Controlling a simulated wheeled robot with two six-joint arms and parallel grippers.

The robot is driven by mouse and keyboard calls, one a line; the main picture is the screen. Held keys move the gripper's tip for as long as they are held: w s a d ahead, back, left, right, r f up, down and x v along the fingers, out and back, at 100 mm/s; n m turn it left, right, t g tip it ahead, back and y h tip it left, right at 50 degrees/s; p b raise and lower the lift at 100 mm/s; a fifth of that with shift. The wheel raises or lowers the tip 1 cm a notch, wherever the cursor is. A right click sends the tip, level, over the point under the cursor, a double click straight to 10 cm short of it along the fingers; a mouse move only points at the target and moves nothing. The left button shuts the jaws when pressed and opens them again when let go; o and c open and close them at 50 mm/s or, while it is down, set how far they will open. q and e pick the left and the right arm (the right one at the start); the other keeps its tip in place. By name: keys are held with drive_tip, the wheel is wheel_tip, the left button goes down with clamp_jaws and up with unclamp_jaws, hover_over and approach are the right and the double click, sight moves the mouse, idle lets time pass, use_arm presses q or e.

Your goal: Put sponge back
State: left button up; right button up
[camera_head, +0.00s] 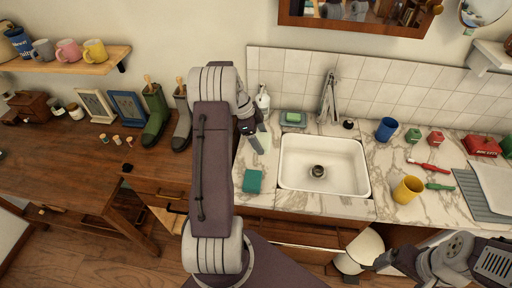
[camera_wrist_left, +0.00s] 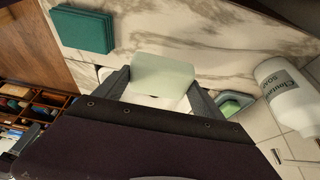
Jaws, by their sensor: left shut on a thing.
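My left gripper (camera_head: 258,140) is shut on a pale whitish-green block (camera_wrist_left: 163,80), which looks like a sponge. In the left wrist view the block sits between the two dark fingers. In the head view it shows as a pale patch (camera_head: 263,143) over the counter left of the sink; I cannot tell whether it touches the marble. A flat teal block (camera_head: 253,181), also sponge-like, lies on the counter nearer me and shows in the wrist view (camera_wrist_left: 83,28). A grey dish (camera_head: 293,124) with a green bar stands behind the sink. My right gripper's jaws are not clear at bottom right.
A soap bottle (camera_head: 263,101) stands near my left gripper, against the tiles. A blue cup (camera_head: 386,130) and yellow cup (camera_head: 407,189) stand right of the sink. Boots (camera_head: 155,117) stand on the wooden table.

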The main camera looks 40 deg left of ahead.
use_arm(q)
drive_tip(key=shift+s+a+f, duration=0.45)
drive_tip(key=shift+s+a, duration=0.1)
drive_tip(key=shift+a, duration=0.05)
wheel_tip(320, 180, down, 3)
drive_tip(key=shift+d+f+p, duration=0.1)
drive_tip(key=shift+f+p, duration=0.1)
drive_tip(key=shift+p, duration=0.15)
drive_tip(key=shift+f, duration=0.45)
drive_tip(key=o, duration=1.2)
drive_tip(key=shift+c, duration=0.2)
drive_tip(key=v, duration=1.2)
drive_tip(key=s+d+f+n+g+y, duration=0.1)
drive_tip(key=d+n, duration=0.2)
drive_tip(key=d, duration=0.4)
drive_tip(key=s+d+f+n+g+y, duration=0.1)
drive_tip(key=s+d+n, duration=0.15)
drive_tip(key=d, duration=0.45)
drive_tip(key=s+d+f+n+t+y, duration=0.1)
drive_tip(key=s+d+f+n, duration=0.1)
drive_tip(key=s+d+n, duration=0.5)
drive_tip(key=s+d+b, duration=0.1)
drive_tip(key=s+d, duration=0.1)
drive_tip(key=d, duration=0.1)
drive_tip(key=shift+s+f+y, duration=0.2)
drive_tip(key=shift+s+y, duration=0.15)
drive_tip(key=shift+y, duration=0.05)
